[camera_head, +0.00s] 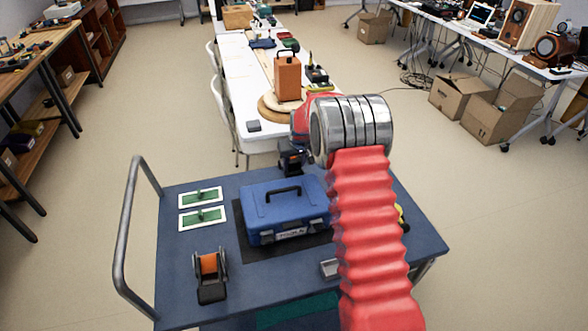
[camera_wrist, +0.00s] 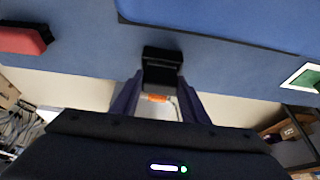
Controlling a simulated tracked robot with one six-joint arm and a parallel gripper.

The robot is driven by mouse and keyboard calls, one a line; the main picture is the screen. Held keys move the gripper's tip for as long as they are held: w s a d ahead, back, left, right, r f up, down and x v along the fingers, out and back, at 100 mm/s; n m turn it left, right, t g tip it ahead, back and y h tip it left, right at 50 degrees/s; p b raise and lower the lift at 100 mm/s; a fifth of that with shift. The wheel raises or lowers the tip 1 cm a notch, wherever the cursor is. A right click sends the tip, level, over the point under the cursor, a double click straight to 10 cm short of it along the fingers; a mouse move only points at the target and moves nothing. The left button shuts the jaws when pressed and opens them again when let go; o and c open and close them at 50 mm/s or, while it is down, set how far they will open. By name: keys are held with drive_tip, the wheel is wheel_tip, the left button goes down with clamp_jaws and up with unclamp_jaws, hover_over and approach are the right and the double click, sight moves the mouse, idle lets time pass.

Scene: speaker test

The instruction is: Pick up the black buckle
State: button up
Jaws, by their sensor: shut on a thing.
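In the wrist view the black buckle (camera_wrist: 162,58) sits between the tips of my two dark fingers. My gripper (camera_wrist: 161,80) is shut on it. I cannot tell whether the buckle still touches the cart top. In the head view my gripper (camera_head: 291,162) is at the far edge of the blue cart, just behind the blue toolbox. It looks small and dark there, and I cannot make out the buckle apart from the fingers.
The blue toolbox (camera_head: 284,212) stands on the blue cart (camera_head: 180,245). Two green boards (camera_head: 203,216) and an orange-and-black spool holder (camera_head: 210,275) are to its left. A white table (camera_head: 245,95) with an orange case (camera_head: 287,77) stands behind. My red-sleeved arm hides the cart's right part.

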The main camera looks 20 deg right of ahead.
sight(294, 162)
drive_tip(key=shift+r, duration=0.1)
drive_tip(key=shift+c, duration=0.5)
wheel_tip(294, 162, up, 18)
idle(0.8)
